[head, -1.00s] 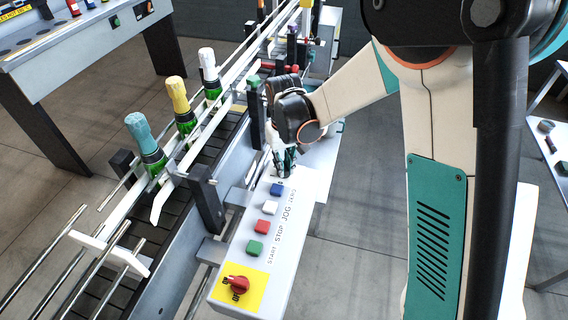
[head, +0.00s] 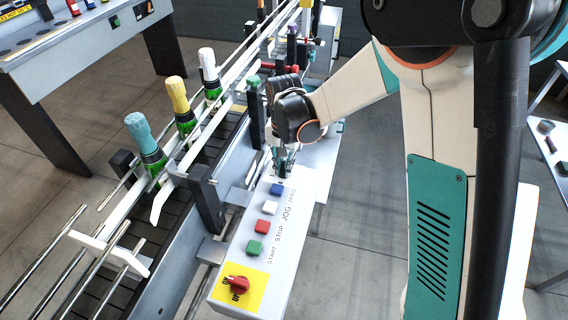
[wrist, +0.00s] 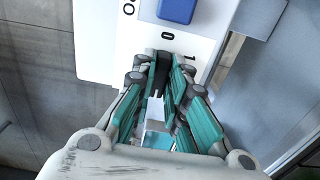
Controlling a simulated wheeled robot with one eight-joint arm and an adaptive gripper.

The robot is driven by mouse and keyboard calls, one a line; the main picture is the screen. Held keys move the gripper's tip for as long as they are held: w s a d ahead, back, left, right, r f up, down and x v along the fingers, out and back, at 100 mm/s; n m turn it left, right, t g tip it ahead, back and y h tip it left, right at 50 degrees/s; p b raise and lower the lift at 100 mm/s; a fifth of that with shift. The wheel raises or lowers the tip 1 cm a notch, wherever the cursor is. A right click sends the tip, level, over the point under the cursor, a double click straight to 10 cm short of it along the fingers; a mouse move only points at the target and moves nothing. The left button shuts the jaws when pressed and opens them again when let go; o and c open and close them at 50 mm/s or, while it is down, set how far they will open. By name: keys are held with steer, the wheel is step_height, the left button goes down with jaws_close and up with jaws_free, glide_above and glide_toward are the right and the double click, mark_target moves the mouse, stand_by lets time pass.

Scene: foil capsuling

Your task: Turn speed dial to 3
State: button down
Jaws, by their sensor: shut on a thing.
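My gripper (head: 283,168) points down at the far end of the grey control panel (head: 310,182), just beyond the blue button (head: 277,189). In the wrist view its teal-padded fingers (wrist: 162,66) are closed in on the speed dial, which is almost wholly hidden between them. The scale marks "0" (wrist: 166,36) and "1" (wrist: 191,57) show on the white plate beside the fingertips. The dial's pointer and the rest of the scale are hidden, so I cannot tell its setting.
White (head: 270,208), red (head: 261,226) and green (head: 254,247) buttons line the panel. The conveyor (head: 160,214) with foil-topped bottles (head: 146,146) runs along the left.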

stand_by(0.4)
steer(key=c, duration=1.6)
jaws_free()
step_height(320, 180, up, 12)
